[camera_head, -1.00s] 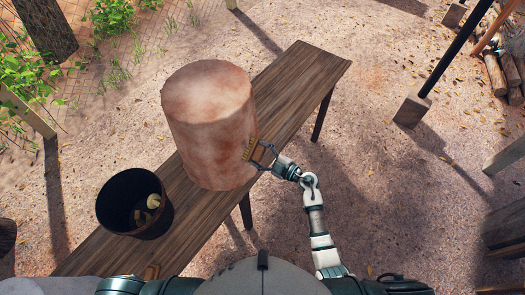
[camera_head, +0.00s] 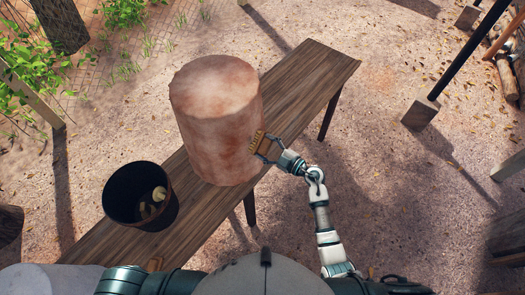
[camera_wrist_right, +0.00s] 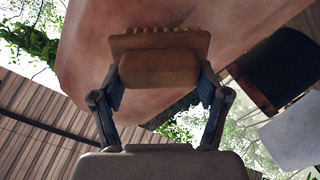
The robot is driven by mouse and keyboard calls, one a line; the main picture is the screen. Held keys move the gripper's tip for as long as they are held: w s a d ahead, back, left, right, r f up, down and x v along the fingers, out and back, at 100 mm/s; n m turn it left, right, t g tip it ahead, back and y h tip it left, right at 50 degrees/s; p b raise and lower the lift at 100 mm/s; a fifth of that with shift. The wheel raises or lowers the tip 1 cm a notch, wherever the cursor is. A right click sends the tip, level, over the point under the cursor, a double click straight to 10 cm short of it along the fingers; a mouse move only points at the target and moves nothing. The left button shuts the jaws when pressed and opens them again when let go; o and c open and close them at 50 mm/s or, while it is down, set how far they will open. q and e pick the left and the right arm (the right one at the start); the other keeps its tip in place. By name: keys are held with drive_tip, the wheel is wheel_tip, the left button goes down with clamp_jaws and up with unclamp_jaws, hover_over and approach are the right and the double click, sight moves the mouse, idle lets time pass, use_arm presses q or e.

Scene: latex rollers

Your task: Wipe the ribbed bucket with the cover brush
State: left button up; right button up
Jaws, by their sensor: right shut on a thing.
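A large, mottled pinkish-brown cylinder, seemingly the ribbed bucket (camera_head: 213,125), stands on a wooden bench; I see no clear ribs on it. It also fills the upper part of the right wrist view (camera_wrist_right: 100,45). My right gripper (camera_head: 266,147) is at its right side, low down. The gripper, also in the right wrist view (camera_wrist_right: 160,85), is shut on the cover brush (camera_wrist_right: 160,65), a wooden block with short pale bristles. The brush in the head view (camera_head: 259,142) has its bristles at the cylinder's wall, seemingly touching. My left gripper is out of view.
A dark open bucket (camera_head: 117,195) with pale and brown items inside stands on the left part of the narrow bench (camera_head: 300,85). The bench's right end is bare. Posts with block feet (camera_head: 421,112) stand at the upper right on gravel ground.

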drive_tip(key=shift+w+d, duration=0.25)
drive_tip(key=shift+w, duration=0.2)
drive_tip(key=shift+s+a, duration=1.2)
drive_tip(key=shift+s, duration=0.25)
drive_tip(key=shift+r, duration=0.85)
drive_tip(key=shift+w+d, duration=0.5)
drive_tip(key=shift+w, duration=0.35)
drive_tip(key=shift+w+d, duration=0.45)
drive_tip(key=shift+w, duration=0.35)
drive_tip(key=shift+s+a, duration=1.2)
drive_tip(key=shift+s, duration=0.3)
drive_tip(key=shift+s+d, duration=0.3)
drive_tip(key=shift+d, duration=0.25)
drive_tip(key=shift+v, duration=2.4)
